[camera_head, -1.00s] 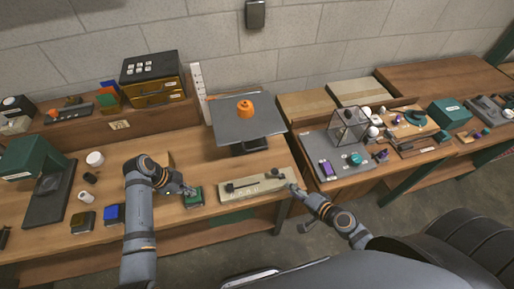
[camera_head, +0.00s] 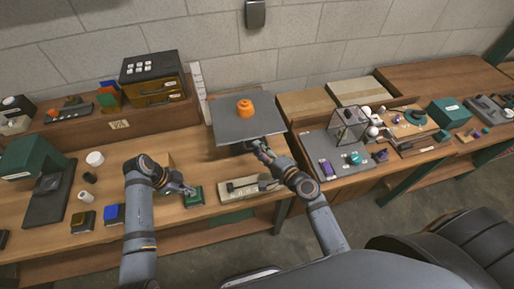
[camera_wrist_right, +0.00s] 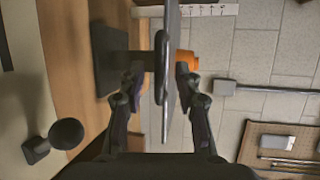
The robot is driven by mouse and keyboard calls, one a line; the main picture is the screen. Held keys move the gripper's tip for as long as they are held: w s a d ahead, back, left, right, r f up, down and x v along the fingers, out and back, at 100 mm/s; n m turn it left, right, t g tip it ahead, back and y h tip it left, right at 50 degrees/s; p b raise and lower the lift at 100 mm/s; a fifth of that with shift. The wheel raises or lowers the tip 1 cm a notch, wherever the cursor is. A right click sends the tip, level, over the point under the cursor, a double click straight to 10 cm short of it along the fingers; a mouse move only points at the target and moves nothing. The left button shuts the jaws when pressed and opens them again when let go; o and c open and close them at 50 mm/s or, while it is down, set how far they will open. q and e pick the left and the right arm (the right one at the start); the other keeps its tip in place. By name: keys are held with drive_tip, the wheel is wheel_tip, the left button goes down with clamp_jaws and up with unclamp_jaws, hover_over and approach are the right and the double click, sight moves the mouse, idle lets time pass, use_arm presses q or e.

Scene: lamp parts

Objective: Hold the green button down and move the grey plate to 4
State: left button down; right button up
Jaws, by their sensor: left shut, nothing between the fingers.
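The grey plate (camera_head: 226,128) sits level on a dark stand at the back of the bench, with an orange object (camera_head: 245,108) on top. My right gripper (camera_head: 262,147) is at its front edge. In the right wrist view the plate (camera_wrist_right: 171,90) shows edge-on between the spread fingers of this gripper (camera_wrist_right: 161,82), with gaps beside it. The green button (camera_head: 195,200) is on a small block on the bench. My left gripper (camera_head: 190,191) is shut, with its tips at the button. I cannot tell whether the button is pressed down.
A white upright scale (camera_head: 199,85) stands behind the plate; its marks are too small to read. A cream panel (camera_head: 232,194) with a dark lever lies in front, under my right arm. Blue (camera_head: 114,214) and yellow (camera_head: 84,221) button blocks stand left of my left arm.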

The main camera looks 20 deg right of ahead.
drive_tip(key=shift+x, duration=1)
clamp_jaws()
